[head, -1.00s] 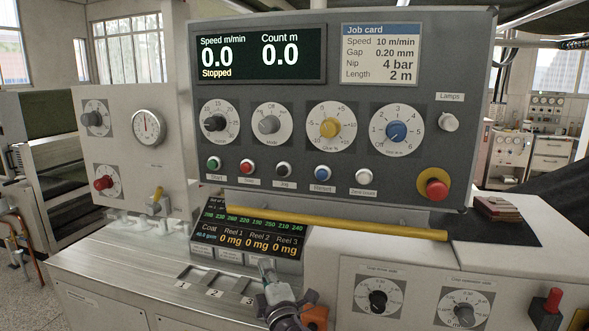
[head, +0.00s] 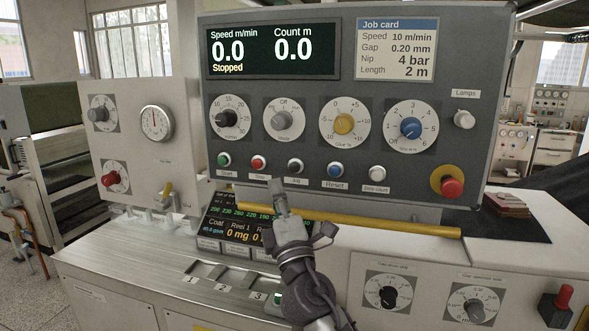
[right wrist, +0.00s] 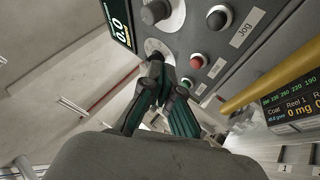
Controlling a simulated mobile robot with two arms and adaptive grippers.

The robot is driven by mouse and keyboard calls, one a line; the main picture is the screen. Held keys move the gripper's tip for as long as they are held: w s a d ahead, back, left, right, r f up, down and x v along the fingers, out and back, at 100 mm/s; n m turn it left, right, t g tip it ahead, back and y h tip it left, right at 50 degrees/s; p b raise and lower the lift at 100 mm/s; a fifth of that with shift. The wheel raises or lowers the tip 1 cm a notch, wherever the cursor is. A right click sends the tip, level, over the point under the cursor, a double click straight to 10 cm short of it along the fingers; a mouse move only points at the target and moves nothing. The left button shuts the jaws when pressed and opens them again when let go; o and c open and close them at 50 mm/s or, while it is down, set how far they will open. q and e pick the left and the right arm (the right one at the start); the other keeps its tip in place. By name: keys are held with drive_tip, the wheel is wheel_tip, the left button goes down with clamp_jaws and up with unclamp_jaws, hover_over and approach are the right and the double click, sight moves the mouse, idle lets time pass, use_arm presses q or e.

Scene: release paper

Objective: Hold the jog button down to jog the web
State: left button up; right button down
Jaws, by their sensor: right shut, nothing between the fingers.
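I see no contact. The display (head: 270,52) reads speed 0.0, count 0.0, Stopped. My left gripper is out of view.
A yellow bar (head: 350,221) runs across below the panel, close to my right gripper. The green start button (head: 224,160), white zero count button (head: 377,173) and red emergency knob (head: 452,187) are on the same panel. Dials sit above the buttons.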

sight(295, 167)
drive_tip(key=w+d+b, duration=0.1)
drive_tip(key=w+b, duration=0.2)
drive_tip(key=w, duration=0.2)
drive_tip(key=w+d+b, duration=0.1)
drive_tip(key=w+b, duration=0.1)
drive_tip(key=w, duration=0.1)
drive_tip(key=shift+w+d+b, duration=0.2)
drive_tip(key=shift+d+b, duration=0.15)
idle(1.2)
drive_tip(key=shift+w+d+b, duration=0.1)
drive_tip(key=shift+w+b, duration=0.3)
drive_tip(key=shift+b, duration=0.15)
